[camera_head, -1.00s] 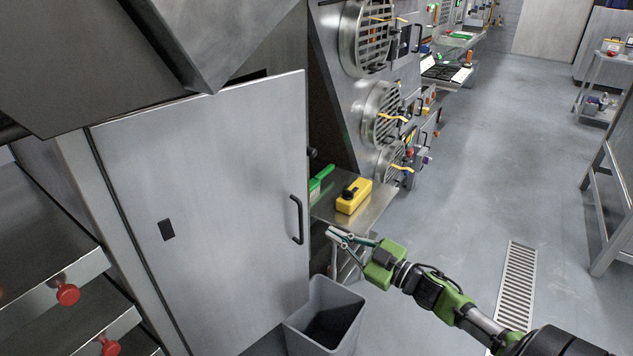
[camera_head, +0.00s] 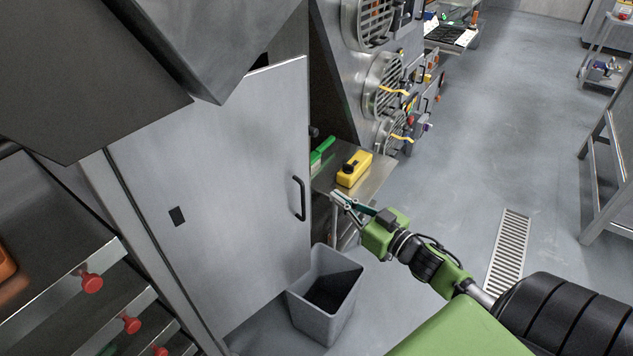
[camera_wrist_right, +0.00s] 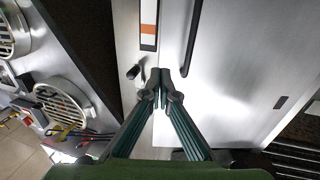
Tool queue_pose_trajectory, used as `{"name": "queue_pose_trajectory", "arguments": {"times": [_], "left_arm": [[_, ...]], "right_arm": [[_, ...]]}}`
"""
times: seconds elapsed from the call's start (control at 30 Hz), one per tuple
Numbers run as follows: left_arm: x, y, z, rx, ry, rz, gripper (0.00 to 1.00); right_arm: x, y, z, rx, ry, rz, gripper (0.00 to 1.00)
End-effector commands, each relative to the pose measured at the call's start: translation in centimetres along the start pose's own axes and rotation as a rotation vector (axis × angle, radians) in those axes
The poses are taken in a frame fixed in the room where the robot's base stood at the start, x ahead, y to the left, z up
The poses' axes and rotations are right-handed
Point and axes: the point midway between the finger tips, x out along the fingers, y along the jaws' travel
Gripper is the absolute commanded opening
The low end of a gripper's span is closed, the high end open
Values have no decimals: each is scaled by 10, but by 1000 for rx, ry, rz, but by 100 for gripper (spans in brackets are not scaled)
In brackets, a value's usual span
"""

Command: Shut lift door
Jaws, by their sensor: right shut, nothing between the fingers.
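The lift door (camera_head: 225,190) is a large grey metal panel with a black bar handle (camera_head: 299,198) near its right edge. It stands nearly in line with the cabinet front; I cannot tell if it is fully latched. My right gripper (camera_head: 338,198) is shut and empty, a little right of the handle and apart from it in the head view. In the right wrist view the closed fingertips (camera_wrist_right: 160,75) point toward the door edge, and the handle (camera_wrist_right: 191,40) lies just beyond them to the right. The door panel (camera_wrist_right: 245,75) fills the right side there. My left gripper is not in view.
A grey bin (camera_head: 325,298) stands on the floor below the handle. A small metal table (camera_head: 374,186) behind my gripper holds a yellow container (camera_head: 354,168) and a green object (camera_head: 322,152). Round grilles line the back. Open floor lies to the right.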

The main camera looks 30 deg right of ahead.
Motion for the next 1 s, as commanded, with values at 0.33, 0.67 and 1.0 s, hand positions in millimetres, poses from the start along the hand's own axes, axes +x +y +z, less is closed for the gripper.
{"name": "queue_pose_trajectory", "arguments": {"times": [0.33,0.67,1.0], "left_arm": [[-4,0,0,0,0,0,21],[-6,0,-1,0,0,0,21],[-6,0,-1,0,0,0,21]], "right_arm": [[57,0,-1,-1,1,1,0],[83,-1,0,1,0,-1,0],[84,-1,1,1,-1,-1,0]]}}
